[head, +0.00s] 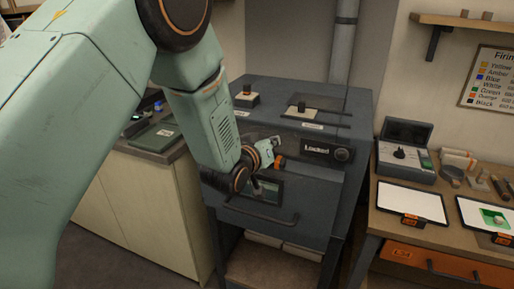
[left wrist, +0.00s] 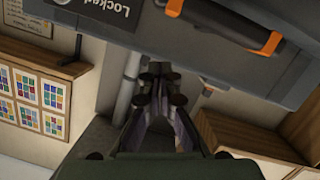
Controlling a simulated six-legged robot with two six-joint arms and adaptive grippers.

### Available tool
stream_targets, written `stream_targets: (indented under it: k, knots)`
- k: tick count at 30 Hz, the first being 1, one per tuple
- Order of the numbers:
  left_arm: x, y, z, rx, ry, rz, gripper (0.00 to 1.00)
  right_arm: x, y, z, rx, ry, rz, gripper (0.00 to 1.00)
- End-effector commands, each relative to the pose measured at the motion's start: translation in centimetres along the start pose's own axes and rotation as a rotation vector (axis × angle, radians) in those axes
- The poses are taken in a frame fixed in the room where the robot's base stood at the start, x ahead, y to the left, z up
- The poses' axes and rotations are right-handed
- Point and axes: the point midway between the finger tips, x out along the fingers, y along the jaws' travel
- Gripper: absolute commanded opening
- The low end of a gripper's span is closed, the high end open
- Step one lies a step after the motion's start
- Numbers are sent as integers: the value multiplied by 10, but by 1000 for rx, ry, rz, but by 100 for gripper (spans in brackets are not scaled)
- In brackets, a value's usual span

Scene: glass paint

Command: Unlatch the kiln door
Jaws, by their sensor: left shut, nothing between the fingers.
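The dark grey kiln (head: 335,190) stands in the middle of the head view. Its front has a small window, a long bar handle (head: 262,219) and a display reading "Locked" (head: 318,149). An orange-marked latch part (head: 279,161) shows beside my left gripper (head: 266,150), which partly hides it. In the left wrist view, upside down, a dark latch bar with orange bands (left wrist: 262,42) crosses the kiln front near the "Locked" display (left wrist: 112,10). My left gripper's fingers (left wrist: 160,75) are shut and empty, apart from the bar. My right gripper is not in view.
A workbench (head: 375,222) on the right holds a control box (head: 404,150), white-topped trays and small tools. A cabinet (head: 150,200) stands left of the kiln. A pipe (head: 343,45) rises behind it. My left arm covers much of the left side.

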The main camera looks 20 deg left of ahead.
Motion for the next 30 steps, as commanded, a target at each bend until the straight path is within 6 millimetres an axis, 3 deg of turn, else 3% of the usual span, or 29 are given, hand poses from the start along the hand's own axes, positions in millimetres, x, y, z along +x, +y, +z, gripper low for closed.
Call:
stream_targets:
  k: [15, 26, 29, 30]
  knots:
    - [-79, 5, 5, 1, -3, -1, 0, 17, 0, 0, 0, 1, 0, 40]
    - [-95, 7, 5, 8, -4, -1, 0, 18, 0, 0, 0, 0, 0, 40]
    - [-96, 1, 15, 75, -50, -27, 0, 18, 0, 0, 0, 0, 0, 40]
    - [-100, -7, 27, 121, -101, -55, 0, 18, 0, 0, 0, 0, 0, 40]
